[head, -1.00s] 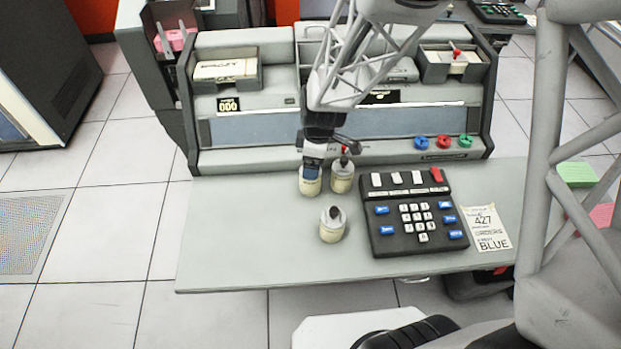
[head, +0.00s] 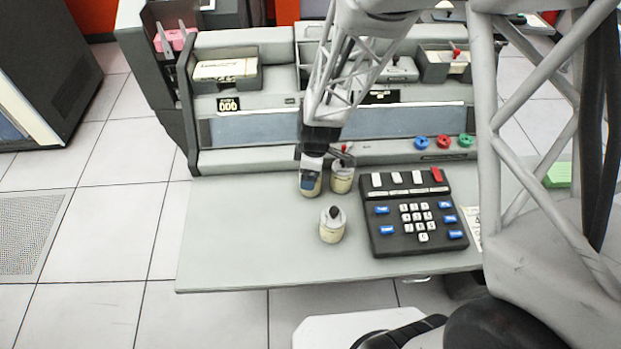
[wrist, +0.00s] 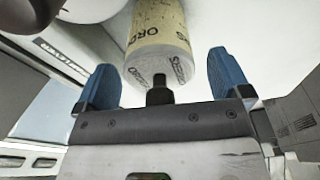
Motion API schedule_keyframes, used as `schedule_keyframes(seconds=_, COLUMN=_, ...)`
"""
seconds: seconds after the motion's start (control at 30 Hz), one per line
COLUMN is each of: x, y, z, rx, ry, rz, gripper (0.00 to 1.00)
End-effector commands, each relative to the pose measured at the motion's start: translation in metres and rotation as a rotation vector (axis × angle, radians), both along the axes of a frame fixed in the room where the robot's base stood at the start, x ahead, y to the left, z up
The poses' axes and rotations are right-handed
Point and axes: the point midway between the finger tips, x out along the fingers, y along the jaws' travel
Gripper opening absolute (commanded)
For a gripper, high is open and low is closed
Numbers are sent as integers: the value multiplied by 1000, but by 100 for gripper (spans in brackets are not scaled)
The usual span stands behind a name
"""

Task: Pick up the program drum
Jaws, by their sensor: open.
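Three small cream drums with dark top knobs stand upright on the grey desk. One drum (head: 311,193) is at the back left, mostly covered by my gripper (head: 310,181). A second drum (head: 342,182) stands just right of it, and a third drum (head: 332,229) stands nearer the front. In the wrist view, a drum (wrist: 158,35) with printing beginning "ORD" lies between and just beyond the blue fingertips of my open gripper (wrist: 165,85). Gaps show on both sides, and its dark knob points toward my palm. I cannot tell which drum is the program drum.
A black keypad (head: 414,240) with white and blue keys sits right of the drums. The console (head: 260,158) rises behind them, with blue, red and green knobs at its right. The desk's left part (head: 240,230) is clear. My arm partly hides a paper note (head: 474,228).

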Motion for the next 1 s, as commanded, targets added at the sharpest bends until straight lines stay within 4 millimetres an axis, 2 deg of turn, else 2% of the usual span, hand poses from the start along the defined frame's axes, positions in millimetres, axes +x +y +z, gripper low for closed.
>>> schedule_keyframes(seconds=0.5, x=0, y=0, z=0, rx=0, ry=0, rz=0, gripper=96)
schedule_keyframes(seconds=0.57, x=0, y=0, z=0, rx=0, ry=0, rz=0, gripper=88)
schedule_keyframes(seconds=0.9, x=0, y=0, z=0, rx=0, ry=0, rz=0, gripper=36)
schedule_keyframes(seconds=1.0, x=0, y=0, z=0, rx=0, ry=-1, rz=0, gripper=33)
